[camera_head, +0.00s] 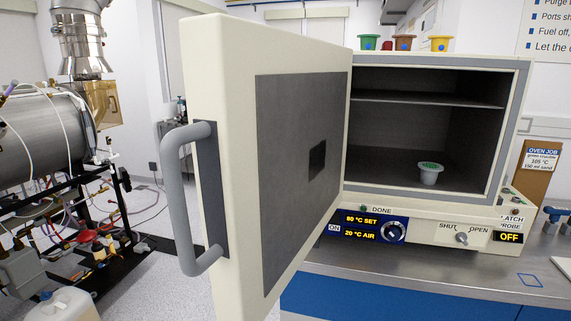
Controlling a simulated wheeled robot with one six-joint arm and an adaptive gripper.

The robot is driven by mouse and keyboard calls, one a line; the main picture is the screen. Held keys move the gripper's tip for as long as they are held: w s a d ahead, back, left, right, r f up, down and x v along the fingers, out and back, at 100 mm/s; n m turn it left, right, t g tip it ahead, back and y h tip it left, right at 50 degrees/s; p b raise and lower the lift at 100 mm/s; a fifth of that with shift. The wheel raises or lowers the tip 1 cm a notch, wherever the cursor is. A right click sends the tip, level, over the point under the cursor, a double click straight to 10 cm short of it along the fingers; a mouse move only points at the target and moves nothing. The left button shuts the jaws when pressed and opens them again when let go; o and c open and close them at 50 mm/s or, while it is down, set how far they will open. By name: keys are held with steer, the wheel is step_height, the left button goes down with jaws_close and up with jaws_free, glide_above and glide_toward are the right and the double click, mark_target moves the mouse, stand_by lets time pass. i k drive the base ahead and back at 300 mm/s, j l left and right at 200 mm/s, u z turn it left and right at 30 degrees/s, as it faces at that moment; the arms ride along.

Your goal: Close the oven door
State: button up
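The oven (518,100) stands on a steel bench, and its cream door (230,60) is wide open, swung out toward me on its left side. The door's grey inner panel (295,225) faces right. A grey bar handle (172,200) is on the door's free edge, at the left. The control panel (375,228) reads 80 °C set and 20 °C air. My gripper is not in view.
Green, brown and yellow cups (404,43) stand on top of the oven. The steel bench (450,287) is mostly clear in front of it. A burner rig (45,135) with pipes and hoses stands at the left. A job card (541,160) stands at the right.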

mark_target(268, 106)
steer(key=i+j+z, duration=0.1)
steer(key=j, duration=0.3)
steer(key=i+j+z, duration=0.1)
steer(key=j, duration=0.3)
steer(key=i+j+z, duration=0.1)
steer(key=j, duration=0.35)
steer(key=i+j+z, duration=0.1)
steer(key=j, duration=0.35)
steer(key=i+j+z, duration=0.1)
steer(key=j, duration=0.35)
steer(key=i, duration=0.05)
